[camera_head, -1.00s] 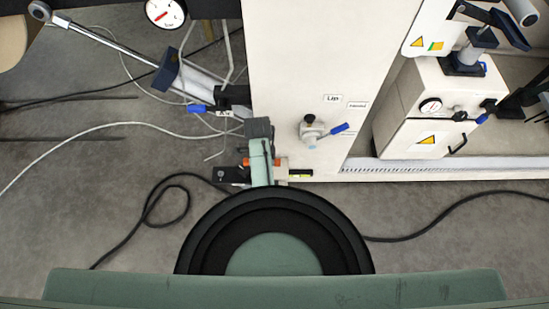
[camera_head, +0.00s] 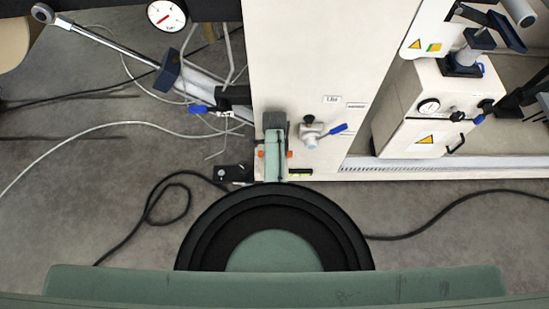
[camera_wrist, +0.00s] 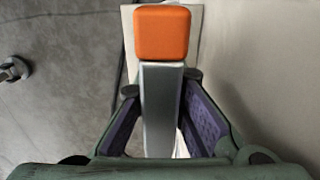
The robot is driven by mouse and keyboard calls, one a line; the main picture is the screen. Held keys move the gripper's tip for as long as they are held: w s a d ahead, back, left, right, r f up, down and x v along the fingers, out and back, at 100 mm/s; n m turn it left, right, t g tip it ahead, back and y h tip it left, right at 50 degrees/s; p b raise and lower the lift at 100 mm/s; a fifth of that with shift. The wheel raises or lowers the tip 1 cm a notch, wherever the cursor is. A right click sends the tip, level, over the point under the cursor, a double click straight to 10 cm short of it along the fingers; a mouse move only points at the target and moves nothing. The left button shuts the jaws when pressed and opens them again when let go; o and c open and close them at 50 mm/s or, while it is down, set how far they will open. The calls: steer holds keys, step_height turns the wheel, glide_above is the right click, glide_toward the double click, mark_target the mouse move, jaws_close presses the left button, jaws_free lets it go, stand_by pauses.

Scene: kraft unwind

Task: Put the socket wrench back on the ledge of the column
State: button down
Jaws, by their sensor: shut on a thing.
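The socket wrench (camera_wrist: 162,95) shows in the wrist view as a grey metal bar with an orange block at its far end. My gripper (camera_wrist: 161,88) is shut on the grey bar, with a purple-padded finger on each side.
A valve with a blue handle (camera_head: 312,130) sticks out of the column just right of my arm. A black bracket (camera_head: 234,173) is at the left, a yellow-green level (camera_head: 300,173) at the right. A torque-wrench-like bar (camera_head: 110,45) is at upper left. Cables (camera_head: 165,200) lie on the floor.

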steer(key=shift+f, duration=0.2)
steer(key=c, duration=1.7)
jaws_free()
steer(key=shift+r, duration=0.1)
step_height(320, 180, up, 12)
steer(key=shift+r, duration=0.15)
